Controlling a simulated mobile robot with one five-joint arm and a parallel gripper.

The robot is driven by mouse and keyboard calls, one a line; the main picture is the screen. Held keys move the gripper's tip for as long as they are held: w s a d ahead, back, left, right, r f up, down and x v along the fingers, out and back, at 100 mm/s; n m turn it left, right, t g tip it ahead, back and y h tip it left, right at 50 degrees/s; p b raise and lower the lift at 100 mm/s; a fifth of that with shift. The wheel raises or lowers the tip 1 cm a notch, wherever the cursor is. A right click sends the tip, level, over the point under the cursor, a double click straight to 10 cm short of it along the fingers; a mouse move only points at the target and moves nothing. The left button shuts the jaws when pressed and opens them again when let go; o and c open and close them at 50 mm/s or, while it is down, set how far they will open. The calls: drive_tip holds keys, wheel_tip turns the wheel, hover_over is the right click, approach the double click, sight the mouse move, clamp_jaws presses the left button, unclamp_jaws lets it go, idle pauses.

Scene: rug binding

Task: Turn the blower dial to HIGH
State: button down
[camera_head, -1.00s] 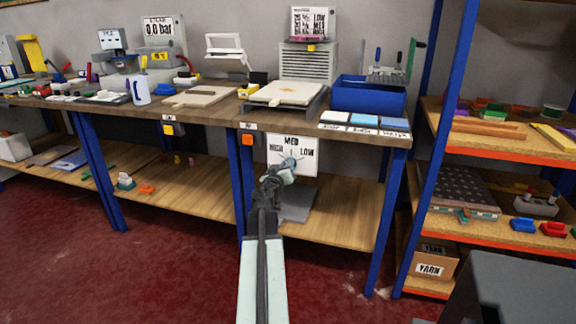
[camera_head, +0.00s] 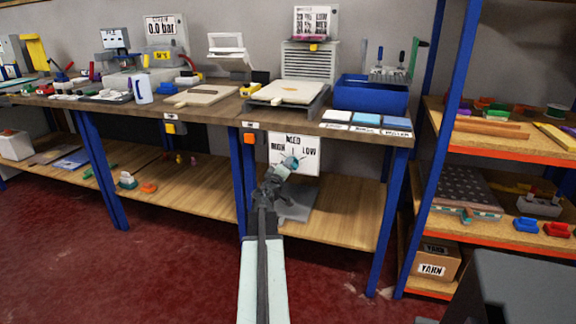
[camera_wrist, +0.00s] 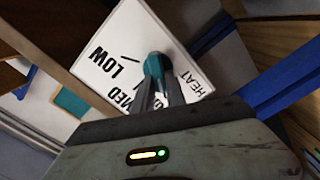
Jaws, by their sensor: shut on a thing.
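The dial plate (camera_head: 308,164) is a white square below the front edge of the workbench, marked HIGH at left, MED at top and LOW at right. It also shows in the wrist view (camera_wrist: 119,33), tilted. A teal knob (camera_wrist: 153,66) stands at its middle. My gripper (camera_wrist: 161,88) is shut on the knob, its dark fingers on either side. In the head view my gripper (camera_head: 284,168) reaches up to the plate and covers its lower left part. The fingers hide part of the lettering. I cannot tell clearly which mark the knob points to.
The bench top (camera_head: 225,105) above holds a board on a stand, a blue bin (camera_head: 370,96) and sample cards. A blue bench leg (camera_head: 239,185) stands close left of the plate. A wooden lower shelf (camera_head: 340,205) lies beneath.

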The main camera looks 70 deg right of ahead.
drive_tip(key=shift+w+a, duration=0.1)
idle(0.3)
drive_tip(key=c, duration=1.4)
unclamp_jaws()
drive_tip(key=shift+o, duration=0.2)
drive_tip(key=a, duration=0.7)
drive_tip(key=shift+s+a, duration=0.25)
drive_tip(key=shift+a, duration=0.1)
